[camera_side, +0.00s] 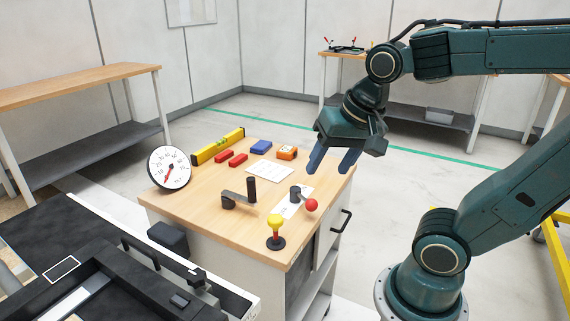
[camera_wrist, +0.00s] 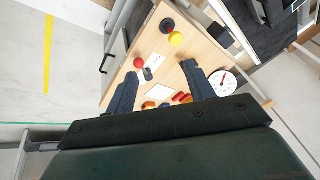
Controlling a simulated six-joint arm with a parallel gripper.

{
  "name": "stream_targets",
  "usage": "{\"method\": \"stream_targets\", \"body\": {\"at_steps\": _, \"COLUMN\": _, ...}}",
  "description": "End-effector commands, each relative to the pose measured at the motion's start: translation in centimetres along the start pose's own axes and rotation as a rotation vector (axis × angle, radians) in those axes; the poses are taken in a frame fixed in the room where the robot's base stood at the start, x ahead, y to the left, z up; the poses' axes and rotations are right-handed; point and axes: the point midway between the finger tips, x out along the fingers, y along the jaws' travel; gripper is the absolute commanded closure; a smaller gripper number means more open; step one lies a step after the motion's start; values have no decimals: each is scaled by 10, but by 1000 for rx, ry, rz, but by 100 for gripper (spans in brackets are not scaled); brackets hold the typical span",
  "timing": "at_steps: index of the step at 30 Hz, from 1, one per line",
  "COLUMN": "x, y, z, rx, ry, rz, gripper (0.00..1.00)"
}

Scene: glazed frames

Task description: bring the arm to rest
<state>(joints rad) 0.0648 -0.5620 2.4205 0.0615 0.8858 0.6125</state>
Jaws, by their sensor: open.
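My gripper (camera_side: 333,162) hangs above the back right part of the wooden workbench (camera_side: 190,200), with its two blue fingers pointing down. The fingers are apart and nothing is between them. In the wrist view my gripper (camera_wrist: 160,85) also shows open, with the bench top (camera_wrist: 194,58) beyond it. The arm reaches in from the right, clear of the things on the bench.
The bench holds a round dial (camera_side: 169,168), a yellow level (camera_side: 218,146), red blocks (camera_side: 238,159), a blue block (camera_side: 261,147), an orange box (camera_side: 287,152), a black crank (camera_side: 240,195), a red-knobbed lever (camera_side: 311,204) and a yellow knob (camera_side: 275,222). A black machine (camera_side: 150,270) stands front left.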

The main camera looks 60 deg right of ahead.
Motion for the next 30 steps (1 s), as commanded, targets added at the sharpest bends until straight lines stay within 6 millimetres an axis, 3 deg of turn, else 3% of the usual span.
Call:
{"method": "stream_targets", "body": {"at_steps": 6, "x": -11, "y": 0, "z": 20, "rx": -359, "ry": 30, "rz": -55, "gripper": 47}}
{"method": "stream_targets", "body": {"at_steps": 13, "x": -17, "y": 1, "z": 35, "rx": -634, "ry": 61, "rz": -89, "gripper": 47}}
{"method": "stream_targets", "body": {"at_steps": 19, "x": -18, "y": 2, "z": 39, "rx": -717, "ry": 71, "rz": -97, "gripper": 47}}
{"method": "stream_targets", "body": {"at_steps": 30, "x": -18, "y": 2, "z": 39, "rx": -718, "ry": 71, "rz": -96, "gripper": 47}}
